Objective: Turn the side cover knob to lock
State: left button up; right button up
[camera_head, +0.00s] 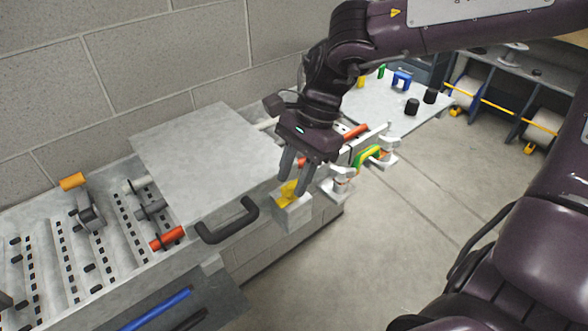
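The yellow knob (287,191) sits on a grey box (293,217) at the near side of the conveyor, just right of a black handle (228,221). A flat grey cover (207,160) lies above that handle. My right gripper (292,185) points down at the knob, its two fingers apart and their tips at the knob. The fingers partly hide the knob, and I cannot tell whether they grip it. My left gripper is not in view.
A green-and-yellow handle (367,156) stands right of the box. A grey panel with black knobs and a blue part (401,80) is farther back. Blue shelving (490,100) is at the upper right. The concrete floor (400,240) is clear.

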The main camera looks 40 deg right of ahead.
jog(key=shift+s, duration=0.2)
grip_shut()
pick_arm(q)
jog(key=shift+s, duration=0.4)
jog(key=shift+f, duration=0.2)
pick_arm(e)
jog(key=shift+w, duration=0.1)
